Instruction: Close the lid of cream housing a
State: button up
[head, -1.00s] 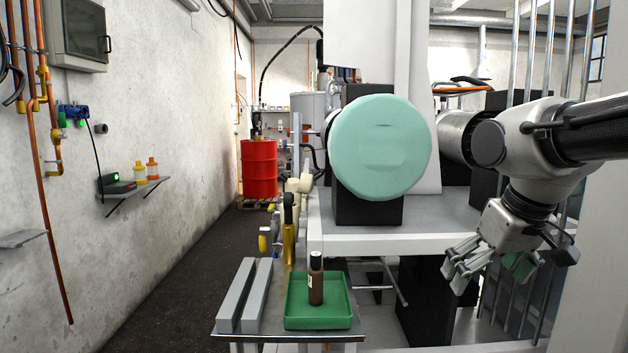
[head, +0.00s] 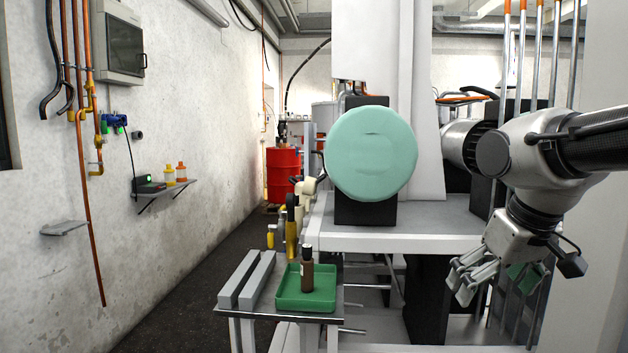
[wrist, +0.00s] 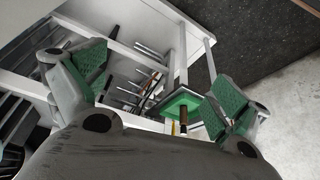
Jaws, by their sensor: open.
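My gripper (head: 486,279) hangs at the right of the head view, in front of the white bench frame, open and empty. In the wrist view its green-padded fingers (wrist: 160,85) are spread wide apart with nothing between them. I cannot make out a cream housing with a lid for certain. Small cream parts (head: 307,188) show along the bench's left edge, too small to tell what they are. A large round mint-green cover (head: 371,153) faces me on the bench, well left of my gripper.
A green tray (head: 318,304) with a brown bottle (head: 307,272) stands on a small side table, beside grey bars (head: 241,282). A red drum (head: 283,173) is farther back. A wall shelf (head: 178,188) is at the left.

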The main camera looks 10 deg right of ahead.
aim_at(309, 188)
jog(key=i+l, duration=0.15)
jog(key=l, duration=0.2)
jog(key=i+l+u, duration=0.1)
jog(key=l, duration=0.25)
jog(key=i+j, duration=0.1)
jog(key=i, duration=0.4)
